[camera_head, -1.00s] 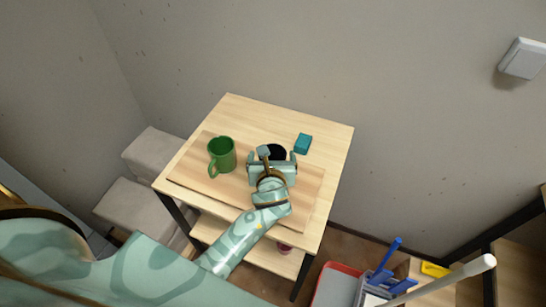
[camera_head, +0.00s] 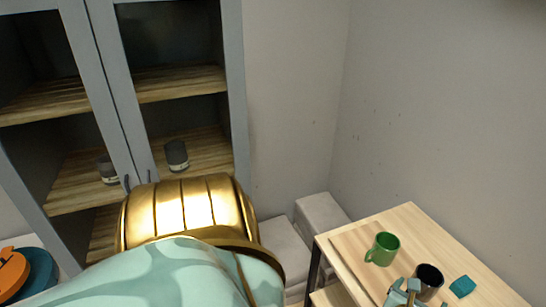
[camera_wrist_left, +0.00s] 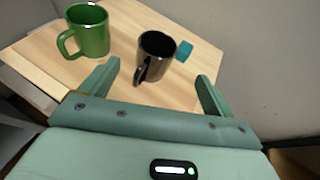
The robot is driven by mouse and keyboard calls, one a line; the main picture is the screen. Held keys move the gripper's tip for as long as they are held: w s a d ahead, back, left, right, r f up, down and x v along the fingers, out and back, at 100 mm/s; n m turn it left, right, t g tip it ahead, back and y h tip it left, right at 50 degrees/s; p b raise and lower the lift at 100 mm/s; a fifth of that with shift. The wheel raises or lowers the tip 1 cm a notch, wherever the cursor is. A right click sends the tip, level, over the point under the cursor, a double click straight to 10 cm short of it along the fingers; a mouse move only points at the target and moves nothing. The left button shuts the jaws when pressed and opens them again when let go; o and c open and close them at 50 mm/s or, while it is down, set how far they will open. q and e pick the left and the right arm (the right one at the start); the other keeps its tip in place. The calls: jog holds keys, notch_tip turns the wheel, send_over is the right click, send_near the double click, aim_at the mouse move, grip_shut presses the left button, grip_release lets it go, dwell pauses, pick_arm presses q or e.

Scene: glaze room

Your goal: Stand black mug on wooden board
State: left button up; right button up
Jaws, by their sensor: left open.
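The black mug (camera_head: 429,278) stands upright on the table in the head view. In the wrist view the black mug (camera_wrist_left: 157,52) shows its dark open mouth, with its handle towards me. The wooden board (camera_head: 352,262) is a thin light slab on the tabletop; I cannot tell clearly where its far edge lies under the mug. My left gripper (camera_head: 404,294) is at the bottom of the head view, just on the near side of the mug. In the wrist view my left gripper (camera_wrist_left: 158,72) is open and empty, its fingers apart and short of the mug. My right gripper is not in view.
A green mug (camera_head: 383,249) stands left of the black one, and a teal block (camera_head: 462,286) lies to its right. The table (camera_head: 412,215) stands near the wall. A grey cabinet (camera_head: 236,90) and pale grey blocks (camera_head: 322,218) are to the left.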

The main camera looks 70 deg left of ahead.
pick_arm(q)
jog(key=s+d+r+n+t+h, duration=0.2)
jog(key=d+r+n+h, duration=0.25)
jog(key=n, duration=0.55)
jog(key=s+f+n+g+h, duration=0.1)
jog(key=s+f+n+g, duration=0.15)
jog(key=s+f, duration=0.5)
jog(key=s+f+n+g, duration=0.2)
jog(key=s+f+n, duration=0.2)
jog(key=f, duration=0.7)
jog(key=s+f+n+g+h, duration=0.1)
jog(key=s+f+n+g, duration=0.25)
jog(key=s+f, duration=0.4)
jog(key=s+a+f+n+g, duration=0.1)
jog(key=s+f+n, duration=0.1)
jog(key=s+f, duration=0.2)
jog(key=s+a+f+n+g, duration=0.1)
jog(key=s+f, duration=0.3)
jog(key=s, duration=0.7)
jog(key=s+a+f+n+g, duration=0.1)
jog(key=s+f+n+g, duration=0.1)
jog(key=s+f, duration=0.3)
jog(key=s+n+y, duration=0.1)
jog(key=s, duration=0.2)
jog(key=shift+s+a+n+g, duration=0.2)
jog(key=shift+a+n+g, duration=0.2)
jog(key=shift+s, duration=0.1)
